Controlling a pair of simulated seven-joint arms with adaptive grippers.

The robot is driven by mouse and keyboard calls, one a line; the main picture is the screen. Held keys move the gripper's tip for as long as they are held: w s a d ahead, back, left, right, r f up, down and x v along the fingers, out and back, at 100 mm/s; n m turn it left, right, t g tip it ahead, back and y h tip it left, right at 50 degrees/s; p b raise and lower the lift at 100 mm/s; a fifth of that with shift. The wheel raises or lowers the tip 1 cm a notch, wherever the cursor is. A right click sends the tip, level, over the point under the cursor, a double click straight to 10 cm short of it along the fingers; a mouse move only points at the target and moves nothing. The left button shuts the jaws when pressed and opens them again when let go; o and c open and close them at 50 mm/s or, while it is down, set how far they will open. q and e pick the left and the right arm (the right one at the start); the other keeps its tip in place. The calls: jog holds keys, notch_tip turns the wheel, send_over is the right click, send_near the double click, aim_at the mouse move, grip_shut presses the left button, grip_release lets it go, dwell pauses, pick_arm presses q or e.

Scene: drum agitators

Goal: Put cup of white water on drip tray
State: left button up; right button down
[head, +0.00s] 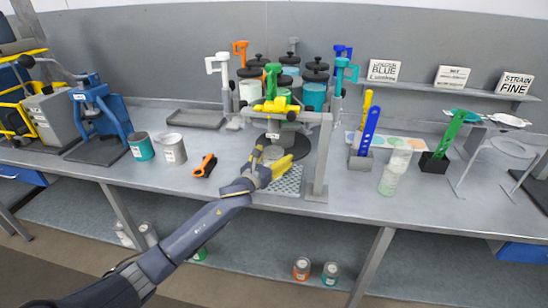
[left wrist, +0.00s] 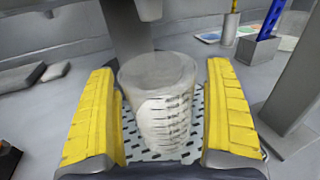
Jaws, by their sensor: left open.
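The clear cup of white water (left wrist: 162,105) stands upright between the yellow fingers of my left gripper (left wrist: 160,120) in the left wrist view. The fingers are open, with a gap on each side of the cup. The perforated drip tray (left wrist: 150,155) shows under and around the cup; whether the base touches it cannot be made out exactly. In the head view my left gripper (head: 275,162) is at the front of the dispenser stand, and the drip tray (head: 288,184) shows to its right. The cup is mostly hidden there by the gripper. My right gripper is not in view.
The dispenser frame (head: 320,150) has a post close to the right of the gripper. Another cup (head: 390,179) stands to the right. The bench front between clippers and cans is clear.

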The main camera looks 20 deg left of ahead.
pick_arm(q)
jog(key=v, duration=1.2)
